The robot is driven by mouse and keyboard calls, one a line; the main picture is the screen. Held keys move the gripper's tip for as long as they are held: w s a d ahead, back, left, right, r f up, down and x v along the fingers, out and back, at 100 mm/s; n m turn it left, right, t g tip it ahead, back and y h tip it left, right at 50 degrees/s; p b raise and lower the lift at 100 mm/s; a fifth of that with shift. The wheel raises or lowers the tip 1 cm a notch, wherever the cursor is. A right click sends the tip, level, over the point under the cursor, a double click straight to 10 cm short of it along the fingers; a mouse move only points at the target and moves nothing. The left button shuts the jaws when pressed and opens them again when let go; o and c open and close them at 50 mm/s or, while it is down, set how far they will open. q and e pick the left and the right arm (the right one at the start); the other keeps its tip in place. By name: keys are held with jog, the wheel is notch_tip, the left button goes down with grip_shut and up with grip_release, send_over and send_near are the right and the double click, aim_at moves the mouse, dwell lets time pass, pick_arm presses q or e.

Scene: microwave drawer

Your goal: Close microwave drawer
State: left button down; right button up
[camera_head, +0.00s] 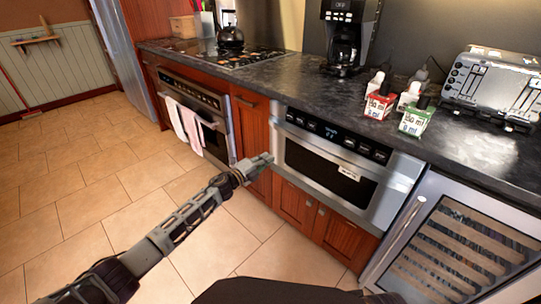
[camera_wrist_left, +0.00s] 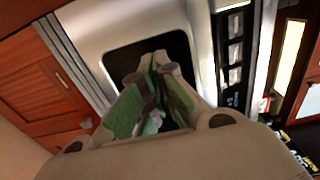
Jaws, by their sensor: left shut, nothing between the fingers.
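The microwave drawer (camera_head: 300,185) is a stainless steel unit under the dark counter, with a dark window and a black control panel (camera_head: 335,134) above it. Its front stands out from the red cabinets; I cannot tell how large any gap is. My left gripper (camera_head: 266,160) is shut and empty at the left edge of the drawer front. In the left wrist view the shut fingers (camera_wrist_left: 152,80) point at the silver drawer front (camera_wrist_left: 103,30) and overlap its dark window. Whether they touch is unclear. My right gripper is not in view.
An oven (camera_head: 195,108) with hanging towels (camera_head: 184,125) is to the left, and a wine cooler (camera_head: 455,245) with a long handle is to the right. A coffee maker (camera_head: 345,35), small bottles and a toaster (camera_head: 492,80) stand on the counter. The tiled floor (camera_head: 90,180) is clear.

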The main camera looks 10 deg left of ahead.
pick_arm(q)
jog(key=shift+v, duration=1.25)
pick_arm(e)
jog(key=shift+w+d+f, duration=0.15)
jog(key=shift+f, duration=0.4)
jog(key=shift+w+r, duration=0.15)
